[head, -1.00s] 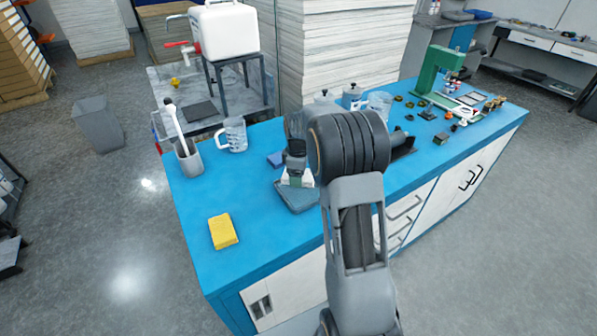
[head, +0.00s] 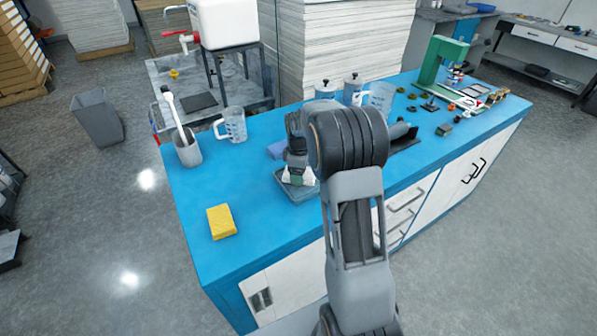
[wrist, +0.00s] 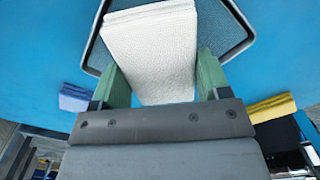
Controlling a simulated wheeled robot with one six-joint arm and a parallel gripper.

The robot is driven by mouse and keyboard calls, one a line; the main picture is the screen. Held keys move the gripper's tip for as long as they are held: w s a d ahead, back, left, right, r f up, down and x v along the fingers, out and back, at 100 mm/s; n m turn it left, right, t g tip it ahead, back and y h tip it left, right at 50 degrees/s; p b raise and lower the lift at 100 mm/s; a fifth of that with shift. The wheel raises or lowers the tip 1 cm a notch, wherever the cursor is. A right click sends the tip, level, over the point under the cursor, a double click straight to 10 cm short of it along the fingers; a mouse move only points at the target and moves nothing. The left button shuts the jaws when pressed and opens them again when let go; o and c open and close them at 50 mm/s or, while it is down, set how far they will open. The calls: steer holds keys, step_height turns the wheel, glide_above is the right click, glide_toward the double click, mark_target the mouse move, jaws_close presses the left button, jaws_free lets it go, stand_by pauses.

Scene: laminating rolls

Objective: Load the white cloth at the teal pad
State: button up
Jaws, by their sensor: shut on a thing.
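The white cloth (wrist: 150,50) is a folded, textured block between the two green fingertips of my gripper (wrist: 163,85) in the wrist view. My gripper is shut on it. In the head view my gripper (head: 299,180) is over a shallow dark tray (head: 304,196) on the blue bench; the tray's rim and grey-teal inside (wrist: 218,30) show behind the cloth in the wrist view. The cloth and fingers hide much of the inside. I cannot tell whether the cloth touches it. No separate teal pad is clear.
A yellow sponge (head: 221,222) lies front left of the tray, and a blue block (head: 277,150) lies just behind it. A measuring jug (head: 233,125) and a grey cup (head: 188,150) stand at the back left. A green press (head: 433,62) stands far right.

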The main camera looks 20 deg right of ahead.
steer(key=shift+f, duration=0.3)
stand_by(1.3)
steer(key=shift+r, duration=0.1)
steer(key=shift+r+p, duration=2.55)
steer(key=shift+r, duration=0.95)
